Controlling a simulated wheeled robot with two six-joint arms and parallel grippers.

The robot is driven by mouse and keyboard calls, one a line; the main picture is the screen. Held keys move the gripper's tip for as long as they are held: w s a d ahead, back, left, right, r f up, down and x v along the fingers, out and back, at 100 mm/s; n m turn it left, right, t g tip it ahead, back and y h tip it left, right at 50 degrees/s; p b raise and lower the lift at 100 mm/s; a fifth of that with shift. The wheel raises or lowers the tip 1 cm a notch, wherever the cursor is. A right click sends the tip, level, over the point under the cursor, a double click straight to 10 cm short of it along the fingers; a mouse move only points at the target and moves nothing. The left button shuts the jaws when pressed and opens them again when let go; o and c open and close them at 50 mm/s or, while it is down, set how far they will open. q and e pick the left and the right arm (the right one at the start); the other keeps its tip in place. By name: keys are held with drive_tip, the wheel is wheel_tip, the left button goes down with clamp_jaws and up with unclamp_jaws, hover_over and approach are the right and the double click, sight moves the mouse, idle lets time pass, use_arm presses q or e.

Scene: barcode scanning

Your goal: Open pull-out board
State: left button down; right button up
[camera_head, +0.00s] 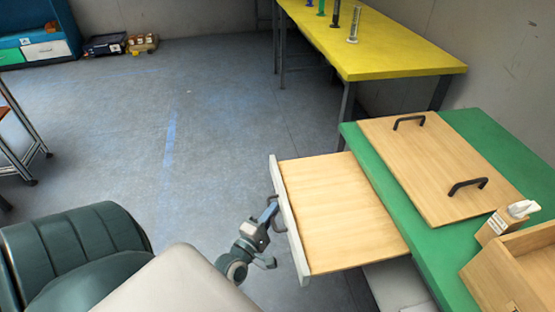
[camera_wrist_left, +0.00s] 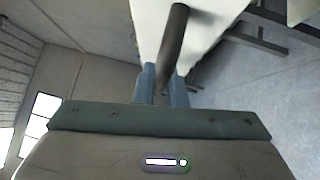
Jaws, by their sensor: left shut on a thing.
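The pull-out board (camera_head: 335,210) is a light wooden panel with a white front edge. In the head view it sticks out to the left from under the green table (camera_head: 425,240). My left gripper (camera_head: 270,214) is at the board's front and is shut on its dark handle (camera_head: 276,225). In the left wrist view the handle (camera_wrist_left: 174,45) runs up from between the two fingers (camera_wrist_left: 160,85), in front of the white board front (camera_wrist_left: 205,25). My right gripper is not in view.
On the green table lie a wooden board with two black handles (camera_head: 440,170), a tissue box (camera_head: 497,226) and a wooden box (camera_head: 515,275). A yellow table (camera_head: 390,45) with several cylinders stands behind. The floor (camera_head: 200,140) left of the board is clear.

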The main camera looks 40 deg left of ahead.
use_arm(q)
drive_tip(key=c, duration=1.8)
unclamp_jaws()
drive_tip(key=shift+o, duration=0.2)
